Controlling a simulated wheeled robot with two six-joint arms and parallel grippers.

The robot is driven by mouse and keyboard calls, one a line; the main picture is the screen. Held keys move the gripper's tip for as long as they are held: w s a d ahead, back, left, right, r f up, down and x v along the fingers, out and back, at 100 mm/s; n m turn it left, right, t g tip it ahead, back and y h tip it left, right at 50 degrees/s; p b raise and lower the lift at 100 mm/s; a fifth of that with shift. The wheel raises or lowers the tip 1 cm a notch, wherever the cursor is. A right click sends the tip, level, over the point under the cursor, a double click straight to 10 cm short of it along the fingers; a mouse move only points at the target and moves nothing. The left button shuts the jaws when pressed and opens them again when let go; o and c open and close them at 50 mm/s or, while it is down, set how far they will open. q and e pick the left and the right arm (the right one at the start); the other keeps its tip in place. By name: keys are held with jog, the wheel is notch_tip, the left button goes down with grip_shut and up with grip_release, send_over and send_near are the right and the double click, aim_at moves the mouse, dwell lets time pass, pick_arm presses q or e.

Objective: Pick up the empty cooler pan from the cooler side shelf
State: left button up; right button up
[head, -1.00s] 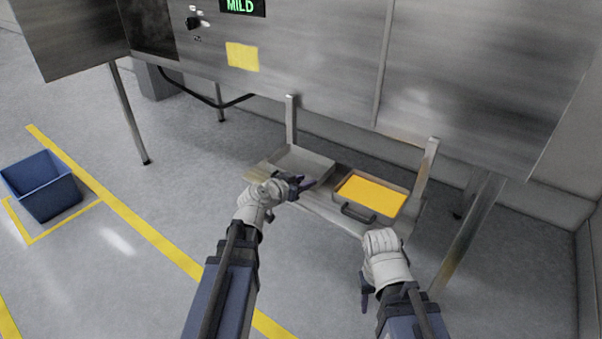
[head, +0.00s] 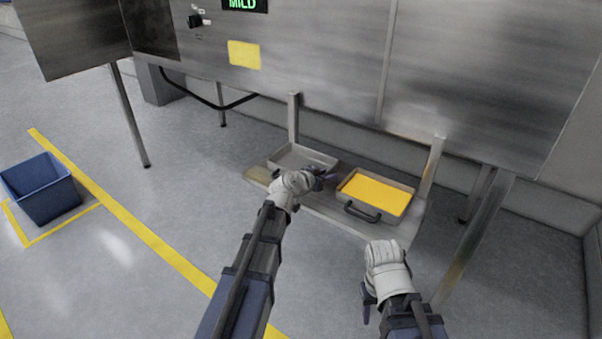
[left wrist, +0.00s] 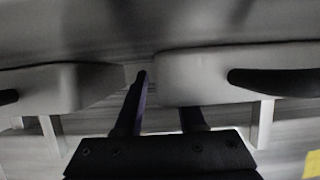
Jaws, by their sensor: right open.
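The empty grey cooler pan (head: 290,158) sits on the left part of the low side shelf (head: 385,228). My left gripper (head: 322,177) is at its right end, near the gap to the yellow-filled pan (head: 375,195). The left wrist view, upside down, shows the empty pan (left wrist: 205,80) with its black handle. My left fingers (left wrist: 160,105) are apart, one in the gap between the pans, the other partly hidden by the empty pan. Contact cannot be told. My right gripper (head: 367,303) is open and empty, in front of the shelf's right end.
The steel machine (head: 310,60) overhangs the shelf, with posts (head: 432,168) and legs (head: 475,235) around it. A blue bin (head: 42,188) stands on the floor at left. The floor between is clear.

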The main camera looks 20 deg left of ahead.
pick_arm(q)
jog(key=shift+w+d, duration=0.1)
jog(key=shift+w, duration=0.1)
grip_shut()
dwell(1.3)
